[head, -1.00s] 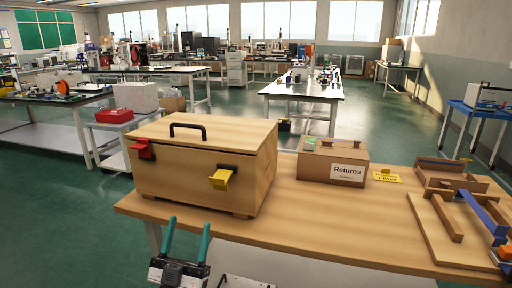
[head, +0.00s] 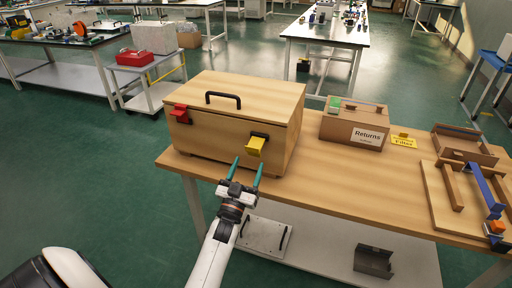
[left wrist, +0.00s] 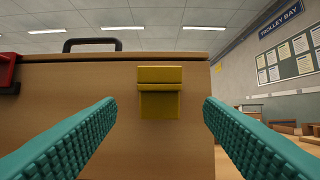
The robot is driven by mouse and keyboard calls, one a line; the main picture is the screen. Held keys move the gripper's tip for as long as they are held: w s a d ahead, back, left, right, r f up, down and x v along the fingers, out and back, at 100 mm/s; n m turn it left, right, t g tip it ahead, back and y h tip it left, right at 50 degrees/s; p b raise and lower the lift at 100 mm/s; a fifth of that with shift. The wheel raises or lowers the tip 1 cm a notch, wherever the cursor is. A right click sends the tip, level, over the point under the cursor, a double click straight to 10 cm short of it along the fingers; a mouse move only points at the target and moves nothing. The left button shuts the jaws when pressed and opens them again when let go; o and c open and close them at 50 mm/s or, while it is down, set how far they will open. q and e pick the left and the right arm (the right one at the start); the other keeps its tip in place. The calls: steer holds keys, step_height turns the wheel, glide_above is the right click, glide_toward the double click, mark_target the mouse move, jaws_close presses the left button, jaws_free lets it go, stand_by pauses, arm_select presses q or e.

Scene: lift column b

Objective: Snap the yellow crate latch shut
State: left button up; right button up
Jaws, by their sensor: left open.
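A wooden crate (head: 225,133) with a black lid handle (head: 223,99) stands on the bench, its lid down. The yellow latch (head: 256,143) is on the right part of its front and appears to stick outward from a dark mount. A red latch (head: 180,114) is at the front left. My left gripper (head: 249,164) is open and empty, its teal fingers pointing at the crate front just below the yellow latch. In the left wrist view the yellow latch (left wrist: 159,95) sits between the two fingers (left wrist: 160,110), apart from both. My right gripper is not in view.
The wooden bench (head: 320,195) extends right. On it are a Returns box (head: 340,128), a yellow label (head: 403,142), an open wooden tray (head: 463,150) and a board with a blue bar (head: 485,190). Bare bench lies in front of the Returns box.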

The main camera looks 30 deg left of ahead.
mark_target(254, 149)
arm_select(q)
steer(key=x, duration=0.6)
steer(key=shift+w+a+r, duration=0.15)
steer(key=shift+w+r, duration=0.05)
steer(key=shift+w, duration=0.15)
